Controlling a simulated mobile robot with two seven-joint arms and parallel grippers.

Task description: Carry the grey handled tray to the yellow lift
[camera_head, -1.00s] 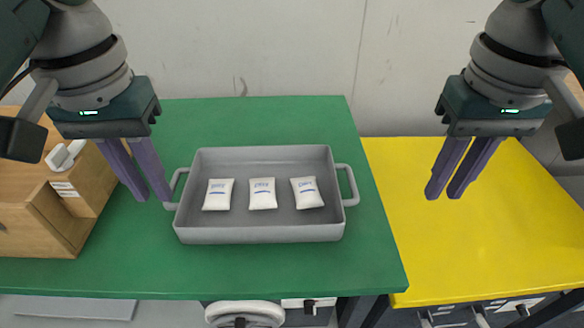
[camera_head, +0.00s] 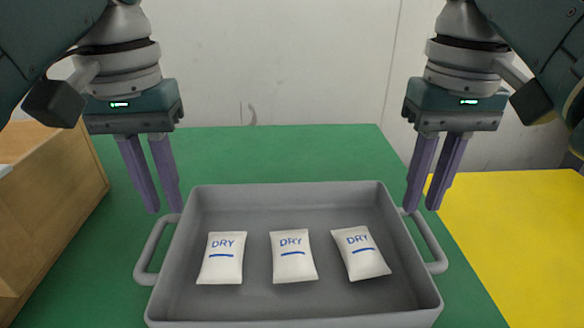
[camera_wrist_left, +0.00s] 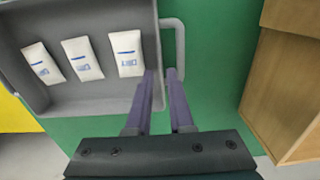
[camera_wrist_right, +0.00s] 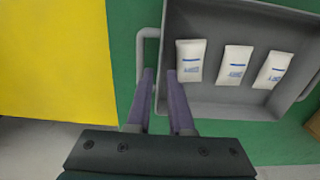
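The grey handled tray (camera_head: 292,318) sits on the green table with a loop handle at each side and three white packets marked DRY (camera_head: 293,256) lying in it. My left gripper (camera_head: 164,211) is open and empty, fingers pointing down by the left handle (camera_head: 152,250). In the left wrist view its fingertips (camera_wrist_left: 160,74) are near that handle (camera_wrist_left: 180,48). My right gripper (camera_head: 422,209) is open and empty by the right handle (camera_head: 430,243). In the right wrist view its fingertips (camera_wrist_right: 160,72) are near that handle (camera_wrist_right: 140,55). I cannot tell whether either gripper touches a handle.
The yellow lift surface (camera_head: 530,230) adjoins the green table (camera_head: 280,150) on the right and its visible part is bare. A wooden box (camera_head: 60,190) stands left of the tray. A pale wall (camera_head: 300,60) rises behind the table.

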